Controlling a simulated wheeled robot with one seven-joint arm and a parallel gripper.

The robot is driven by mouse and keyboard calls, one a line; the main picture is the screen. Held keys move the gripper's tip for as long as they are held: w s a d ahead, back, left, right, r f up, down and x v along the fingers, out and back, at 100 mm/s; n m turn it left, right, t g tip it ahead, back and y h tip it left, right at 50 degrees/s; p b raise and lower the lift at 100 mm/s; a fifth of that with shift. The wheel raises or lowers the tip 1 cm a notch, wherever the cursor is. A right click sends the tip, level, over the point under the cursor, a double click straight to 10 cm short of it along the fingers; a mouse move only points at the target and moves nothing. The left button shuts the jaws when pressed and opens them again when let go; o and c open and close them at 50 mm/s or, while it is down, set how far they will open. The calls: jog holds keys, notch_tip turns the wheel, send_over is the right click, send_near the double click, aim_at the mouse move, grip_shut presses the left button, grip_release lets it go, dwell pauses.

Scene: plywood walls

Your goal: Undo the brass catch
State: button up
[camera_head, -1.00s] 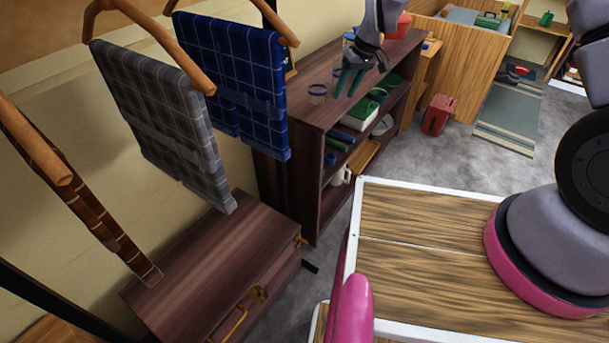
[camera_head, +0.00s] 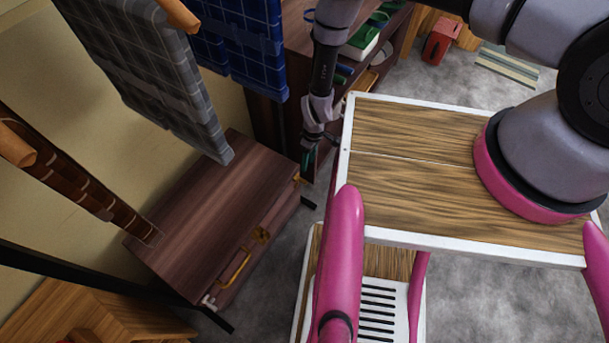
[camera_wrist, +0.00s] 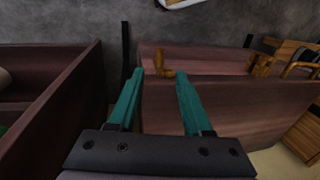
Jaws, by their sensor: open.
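A dark red-brown wooden chest (camera_head: 205,210) stands low by the wall, and it also shows in the wrist view (camera_wrist: 225,105). A small brass catch-like piece (camera_head: 297,180) is near its far front corner. In the wrist view an L-shaped brass piece (camera_wrist: 164,66) shows just beyond and between my fingertips. A second brass fitting (camera_head: 261,235) is at mid-front, also in the wrist view (camera_wrist: 262,65). My gripper (camera_head: 307,160) is beside the far front corner. Its green fingers are open and empty in the wrist view (camera_wrist: 160,75). I cannot tell whether either brass piece is fastened.
A brass handle (camera_head: 235,269) sticks out from the chest front. Grey (camera_head: 150,75) and blue (camera_head: 240,45) checked cloths hang above the chest. A dark shelf unit (camera_head: 293,110) stands behind it. Grey floor (camera_head: 275,290) lies in front.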

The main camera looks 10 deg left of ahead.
jog(key=f, duration=0.3)
jog(key=s+f, duration=0.1)
jog(key=f, duration=0.5)
jog(key=shift+s+a+f, duration=0.15)
jog(key=shift+s+a, duration=0.2)
jog(key=shift+a, duration=0.05)
grip_shut()
dwell(0.9)
